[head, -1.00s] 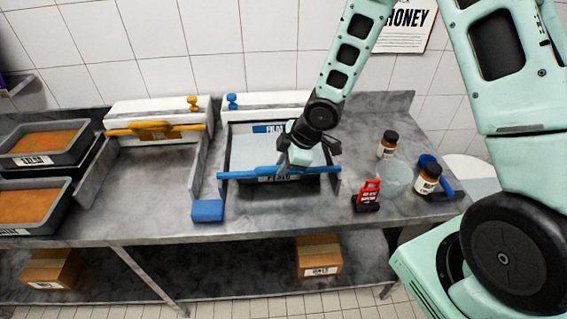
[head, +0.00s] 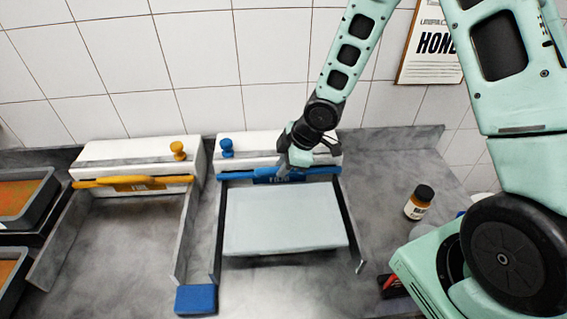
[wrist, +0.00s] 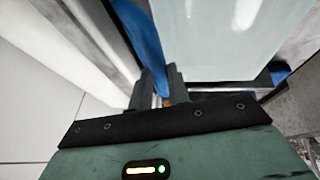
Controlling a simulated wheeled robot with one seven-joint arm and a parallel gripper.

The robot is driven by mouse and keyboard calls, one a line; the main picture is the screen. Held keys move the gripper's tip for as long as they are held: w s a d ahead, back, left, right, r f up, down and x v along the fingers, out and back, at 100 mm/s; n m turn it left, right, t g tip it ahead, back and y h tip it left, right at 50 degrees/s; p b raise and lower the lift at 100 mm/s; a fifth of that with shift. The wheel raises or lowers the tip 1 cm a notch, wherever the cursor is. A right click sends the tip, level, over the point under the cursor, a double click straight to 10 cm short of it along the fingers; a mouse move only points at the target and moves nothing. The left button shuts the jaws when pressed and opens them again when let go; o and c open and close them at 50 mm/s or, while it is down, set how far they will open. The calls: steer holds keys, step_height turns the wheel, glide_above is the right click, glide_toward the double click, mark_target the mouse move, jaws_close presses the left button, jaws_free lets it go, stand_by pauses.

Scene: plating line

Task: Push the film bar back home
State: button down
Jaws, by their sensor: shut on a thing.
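The blue film bar (head: 236,176) lies across the back of its station, close against the white film housing (head: 262,146). Pale film (head: 285,220) covers the tray between the two side rails. My gripper (head: 290,167) is at the bar, right of its middle, and is shut on it. In the wrist view the blue bar (wrist: 146,45) runs between my two fingers (wrist: 160,88), with the film-covered tray (wrist: 225,40) to the right. My gripper hides part of the bar and its label in the head view.
A matching station with a yellow bar (head: 115,183) stands to the left. A blue block (head: 196,300) lies at the front of the left rail. Food trays (head: 45,197) are at the far left.

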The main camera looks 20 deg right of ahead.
steer(key=shift+w+d, duration=0.15)
steer(key=shift+w, duration=0.1)
steer(key=c, duration=1.3)
jaws_free()
steer(key=shift+r, duration=0.1)
steer(key=p+v, duration=0.7)
steer(key=v, duration=1)
steer(key=shift+s+r, duration=0.1)
steer(key=shift+r, duration=0.05)
steer(key=s+a+f+m+g+h+b, duration=0.1)
steer(key=s+a+f+m+b, duration=0.1)
steer(key=s+a+b, duration=0.2)
steer(key=s+a+f+m+g+h+b, duration=0.1)
steer(key=s+a+f+m+b, duration=0.1)
steer(key=s+b, duration=0.5)
steer(key=s+a+f+m+g+h+b, duration=0.1)
steer(key=s+a+f+m+b, duration=0.2)
steer(key=s, duration=0.7)
steer(key=shift+a+f+b, duration=0.2)
steer(key=shift+a+b, duration=0.45)
steer(key=shift+a, duration=0.3)
steer(key=shift+a+f+b, duration=0.15)
steer(key=shift+a+b, duration=0.5)
steer(key=shift+a, duration=0.35)
